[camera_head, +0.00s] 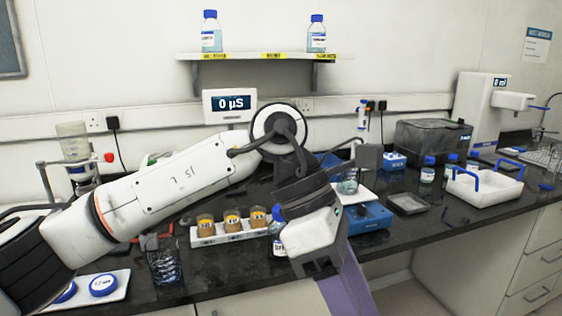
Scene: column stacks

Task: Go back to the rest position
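My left arm reaches in from the left across the bench, with its elbow in front of the wall display. My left gripper (325,270) points down near the bench's front edge, right of the rack of brown-filled jars. A blue-capped bottle (277,243) stands partly hidden behind it. A purple piece (347,296) shows just below the gripper; I cannot tell whether it is held. The fingertips are not clear enough to tell open from shut. My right gripper is not in view.
The dark bench (425,238) is crowded. A white jar rack (230,236), a wire-like dark beaker (165,267), a blue device (371,216) and a white tray with blue handles (484,192) stand on it. A shelf (262,57) holds two bottles. The front right floor is clear.

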